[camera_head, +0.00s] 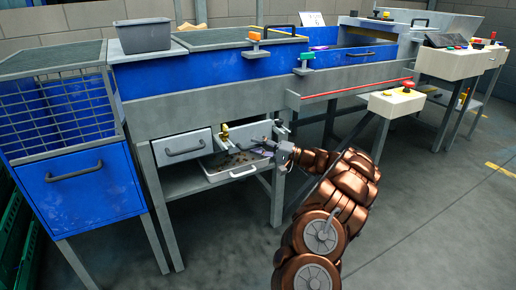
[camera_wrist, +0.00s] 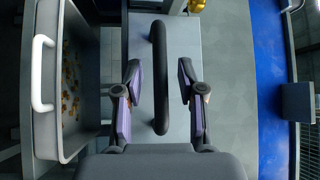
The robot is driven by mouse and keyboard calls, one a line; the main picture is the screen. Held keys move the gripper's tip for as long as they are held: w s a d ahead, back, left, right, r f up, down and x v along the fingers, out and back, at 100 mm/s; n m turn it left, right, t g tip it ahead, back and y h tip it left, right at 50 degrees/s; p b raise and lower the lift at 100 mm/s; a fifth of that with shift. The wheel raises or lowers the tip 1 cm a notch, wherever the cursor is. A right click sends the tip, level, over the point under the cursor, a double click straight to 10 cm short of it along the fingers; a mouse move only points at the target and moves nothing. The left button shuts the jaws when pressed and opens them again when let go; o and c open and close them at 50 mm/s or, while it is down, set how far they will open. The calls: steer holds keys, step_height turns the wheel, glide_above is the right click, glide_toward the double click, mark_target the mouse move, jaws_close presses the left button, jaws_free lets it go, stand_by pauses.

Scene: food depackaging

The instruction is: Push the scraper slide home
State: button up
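A grey front panel (camera_wrist: 180,42) with a black bar handle (camera_wrist: 160,75) lies straight ahead in the wrist view; I take it to be the scraper slide. The same panel (camera_head: 245,134) is small and partly hidden by my gripper in the head view. My gripper (camera_wrist: 161,92) is open, with one purple-padded finger on each side of the handle and visible gaps to it. In the head view my gripper (camera_head: 272,148) is at the panel's right part. How far the slide stands out cannot be told.
A pale tray (camera_head: 231,175) with a white handle and orange-brown bits stands pulled out below the panel. A shut grey drawer (camera_head: 183,147) is to the left. A brass knob (camera_head: 225,131) sits beside the panel. Open floor (camera_head: 420,210) lies to the right.

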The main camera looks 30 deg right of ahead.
jaws_close()
stand_by(0.3)
stand_by(0.4)
